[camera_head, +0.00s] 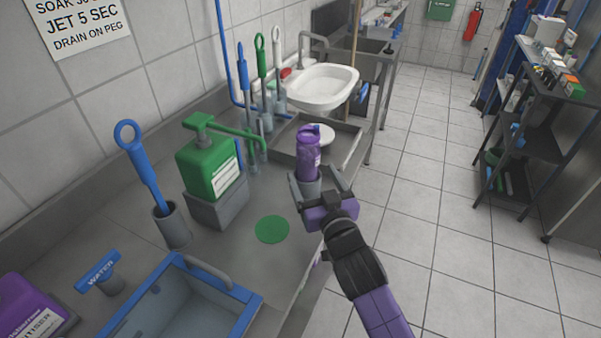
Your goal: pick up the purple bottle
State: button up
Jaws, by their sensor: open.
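My gripper (320,182) is open, with one finger to the left and one to the right of the bottle's lower part. The palm is on the near side of it. I cannot tell whether the fingers touch the bottle.
A green jug with a spout (208,165) and a blue brush in a grey holder (172,226) stand left. A blue-rimmed basin (247,296) is in front. A green disc (272,229) lies on bare counter. A shallow tray (345,140) and white sink (322,88) are behind.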

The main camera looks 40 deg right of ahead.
aim_at(309, 166)
jog(key=shift+p+x, duration=0.45)
jog(key=shift+x, duration=1.1)
jog(key=x, duration=0.2)
jog(key=p+x, duration=0.1)
jog(key=x, duration=0.1)
jog(key=shift+w+d+p, duration=0.1)
jog(key=shift+d+p, duration=0.2)
jog(key=shift+d, duration=0.3)
jog(key=shift+c, duration=0.2)
jog(key=c, duration=1.4)
